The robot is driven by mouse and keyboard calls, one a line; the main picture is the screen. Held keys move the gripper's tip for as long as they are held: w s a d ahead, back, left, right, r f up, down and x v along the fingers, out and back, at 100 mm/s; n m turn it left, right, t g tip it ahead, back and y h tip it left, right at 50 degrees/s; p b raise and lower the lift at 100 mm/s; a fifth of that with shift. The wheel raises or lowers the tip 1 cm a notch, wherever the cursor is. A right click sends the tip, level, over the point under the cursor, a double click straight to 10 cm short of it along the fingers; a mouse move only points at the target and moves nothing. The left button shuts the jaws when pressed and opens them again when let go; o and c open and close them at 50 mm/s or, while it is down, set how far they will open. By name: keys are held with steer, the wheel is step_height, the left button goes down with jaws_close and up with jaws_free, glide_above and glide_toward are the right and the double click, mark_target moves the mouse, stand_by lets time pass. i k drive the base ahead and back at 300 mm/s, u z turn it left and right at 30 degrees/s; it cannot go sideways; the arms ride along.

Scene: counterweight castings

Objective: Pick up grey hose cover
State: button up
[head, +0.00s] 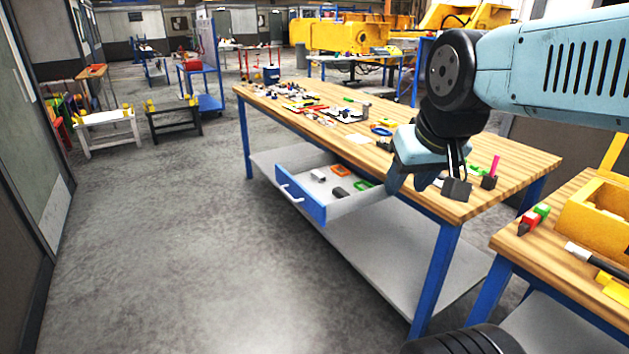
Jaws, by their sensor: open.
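My gripper (408,182) is open, pointing down near the front edge of the wooden workbench (510,158), to the right of an open drawer. I see nothing between its fingers. The blue-fronted drawer (303,200) holds several small pieces. Among them a dark grey piece (341,193) lies near the front and a pale grey piece (318,176) lies further left. Either could be the grey hose cover; they are too small to tell. The gripper is apart from both. My arm hides part of the bench top.
An orange piece (340,170) and a green piece (363,184) also lie in the drawer. Many small items cover the bench's far half. A second bench at right carries a yellow bin (597,217). The floor (170,240) at left is clear.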

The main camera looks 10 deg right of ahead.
mark_target(316, 174)
steer(key=z, duration=0.2)
steer(key=i, duration=1.45)
steer(key=u, duration=0.35)
